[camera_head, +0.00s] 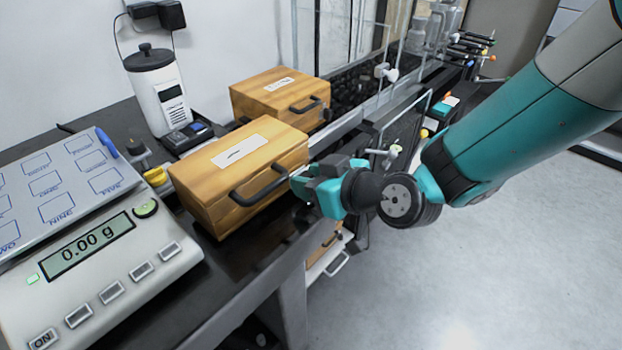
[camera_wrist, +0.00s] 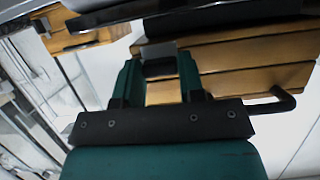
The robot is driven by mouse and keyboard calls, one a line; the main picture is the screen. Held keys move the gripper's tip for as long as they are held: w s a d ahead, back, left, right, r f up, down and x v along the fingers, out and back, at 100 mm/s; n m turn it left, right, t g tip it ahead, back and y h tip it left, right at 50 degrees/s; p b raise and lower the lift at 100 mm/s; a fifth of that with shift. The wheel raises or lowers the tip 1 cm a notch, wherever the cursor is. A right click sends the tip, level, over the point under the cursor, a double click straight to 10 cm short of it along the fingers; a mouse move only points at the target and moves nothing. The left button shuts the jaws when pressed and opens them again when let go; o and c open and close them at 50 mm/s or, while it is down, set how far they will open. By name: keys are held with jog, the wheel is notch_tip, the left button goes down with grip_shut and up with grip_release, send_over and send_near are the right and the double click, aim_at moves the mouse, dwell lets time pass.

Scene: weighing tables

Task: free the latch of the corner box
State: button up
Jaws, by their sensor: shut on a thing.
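Two wooden boxes with white labels and black handles stand on the dark bench. The near box (camera_head: 240,170) is in the middle of the head view, its lid down, with its black handle (camera_head: 258,187) on the front. My gripper (camera_head: 302,184) is at the right end of that front, close beside the handle. In the wrist view my gripper (camera_wrist: 158,72) has its two teal fingers on either side of a small grey and black piece, apparently the latch (camera_wrist: 158,67), against the wood. The latch is hidden in the head view. The far box (camera_head: 280,92) stands behind.
A scale (camera_head: 95,245) reading 0.00 g stands at the left. A white container (camera_head: 160,95) with a black lid stands behind the near box. Rails and valves line the back right. Another wooden box sits below the bench. The floor (camera_head: 500,260) at right is clear.

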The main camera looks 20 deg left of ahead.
jog(key=o, duration=0.7)
jog(key=shift+c, duration=0.2)
jog(key=b+v, duration=1)
jog(key=v, duration=0.7)
jog(key=shift+b, duration=0.3)
jog(key=shift+s+d+r, duration=0.1)
jog(key=shift+s+d, duration=0.05)
